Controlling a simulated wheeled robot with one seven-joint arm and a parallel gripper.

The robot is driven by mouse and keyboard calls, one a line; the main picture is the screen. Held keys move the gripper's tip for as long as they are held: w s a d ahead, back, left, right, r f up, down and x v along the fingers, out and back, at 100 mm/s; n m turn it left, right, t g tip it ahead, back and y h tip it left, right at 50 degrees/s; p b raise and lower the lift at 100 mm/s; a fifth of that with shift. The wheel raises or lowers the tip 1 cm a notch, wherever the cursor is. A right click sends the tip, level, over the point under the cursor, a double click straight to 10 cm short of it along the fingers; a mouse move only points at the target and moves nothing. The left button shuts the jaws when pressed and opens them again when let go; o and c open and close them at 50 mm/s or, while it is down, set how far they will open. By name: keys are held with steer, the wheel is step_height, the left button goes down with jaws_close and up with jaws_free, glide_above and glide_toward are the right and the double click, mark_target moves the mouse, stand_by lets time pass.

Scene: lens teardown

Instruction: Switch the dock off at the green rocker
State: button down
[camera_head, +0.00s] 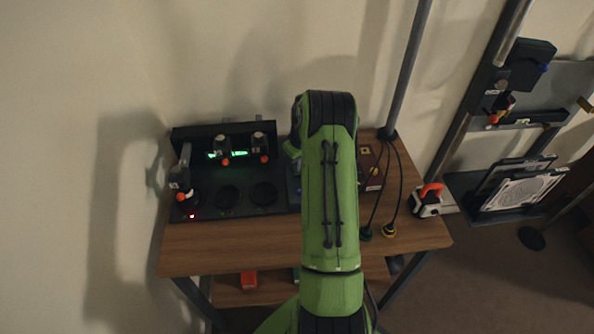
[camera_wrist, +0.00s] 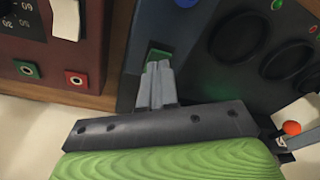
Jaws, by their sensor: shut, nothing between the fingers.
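The dock is a dark panel (camera_head: 262,212) with round wells on the left of the table in the head view. Its dark blue-grey face (camera_wrist: 198,50) also fills the middle of the wrist view. The green rocker (camera_wrist: 158,54) shows just beyond my fingertips, partly covered by them. My gripper (camera_wrist: 156,68) is shut and empty, with its tips at the rocker. I cannot tell whether they touch it. In the head view my green arm hides the gripper and the rocker.
A dark red box (camera_wrist: 60,55) with a green and a red socket stands beside the dock. A small red light (camera_head: 192,216) glows at the dock's front left. Cylindrical parts with orange knobs (camera_head: 264,159) stand at its back. Cables (camera_head: 388,231) lie right of my arm.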

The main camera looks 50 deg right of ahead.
steer(key=shift+f+b, duration=0.5)
steer(key=shift+f, duration=0.2)
steer(key=shift+r, duration=0.1)
step_height(320, 180, up, 7)
steer(key=p, duration=0.4)
stand_by(0.4)
stand_by(0.3)
